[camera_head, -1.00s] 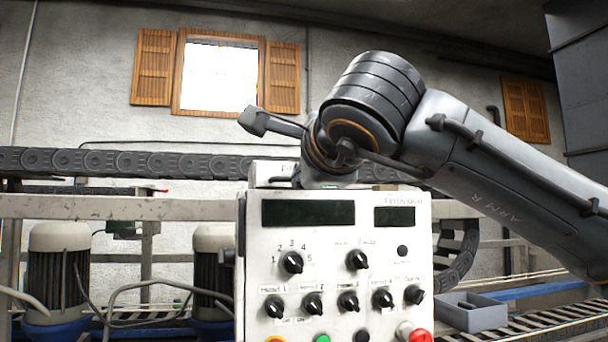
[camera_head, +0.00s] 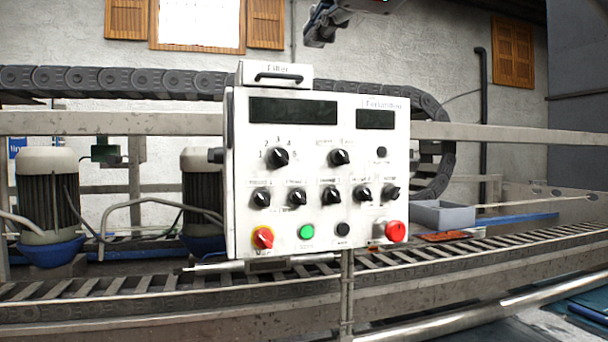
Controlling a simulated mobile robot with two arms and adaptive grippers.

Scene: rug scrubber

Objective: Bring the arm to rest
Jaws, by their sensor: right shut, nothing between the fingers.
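My right gripper (camera_head: 320,28) shows at the top edge of the head view, above and clear of the white control panel (camera_head: 222,225). Its dark fingers point downward and are shut with nothing between them. Most of my right arm is cut off by the top edge. My left gripper is not in view.
The panel has two dark displays, several black knobs and red and green buttons (camera_head: 307,231). A roller conveyor (camera_head: 480,246) runs below it. A cable chain (camera_head: 120,80) and rail pass behind. A grey bin (camera_head: 443,215) stands to the right. Motors (camera_head: 46,195) stand at left.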

